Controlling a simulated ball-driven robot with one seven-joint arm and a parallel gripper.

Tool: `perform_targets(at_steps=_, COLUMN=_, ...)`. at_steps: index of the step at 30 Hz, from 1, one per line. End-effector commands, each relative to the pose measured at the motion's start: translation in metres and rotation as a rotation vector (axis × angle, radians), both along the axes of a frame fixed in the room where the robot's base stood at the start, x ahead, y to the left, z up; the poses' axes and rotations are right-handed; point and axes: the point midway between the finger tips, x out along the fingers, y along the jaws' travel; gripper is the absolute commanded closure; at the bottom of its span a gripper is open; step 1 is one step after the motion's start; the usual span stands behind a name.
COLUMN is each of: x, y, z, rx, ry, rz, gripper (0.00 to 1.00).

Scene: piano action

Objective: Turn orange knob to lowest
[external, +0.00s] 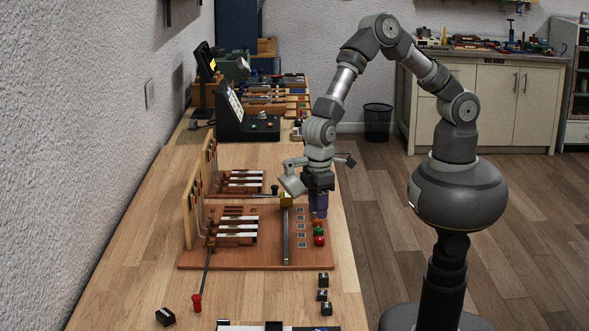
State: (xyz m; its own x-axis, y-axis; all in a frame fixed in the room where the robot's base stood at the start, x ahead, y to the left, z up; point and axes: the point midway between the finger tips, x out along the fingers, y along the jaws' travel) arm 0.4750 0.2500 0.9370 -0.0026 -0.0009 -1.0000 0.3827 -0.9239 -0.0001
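A reddish-brown wooden board (265,261) with piano-action parts lies on the workbench. Near its right edge is a short column of small knobs: an orange one (318,222), a green one (318,231) and a red one (319,241). My gripper (319,212) points down over the far end of this column, just behind and above the orange knob. Its purplish fingers are small in this view. I cannot tell whether they touch or hold a knob, or how far apart they are. The gripper may hide part of the column.
A metal rail (286,238) with a yellow block (286,200) stands left of the knobs, close to my gripper. A red-handled tool (197,303) and small dark blocks (323,295) lie in front. A black console (245,118) stands behind.

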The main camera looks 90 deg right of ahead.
Motion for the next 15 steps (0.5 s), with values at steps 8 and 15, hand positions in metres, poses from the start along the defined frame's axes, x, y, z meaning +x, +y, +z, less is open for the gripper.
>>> perform_targets(at_steps=8, x=0.0, y=0.0, z=-0.031, rx=0.0, ry=-0.001, rz=0.0, gripper=0.62)
perform_targets(at_steps=15, x=0.001, y=0.0, z=-0.031, rx=0.001, ry=-0.002, rz=0.0, gripper=0.62)
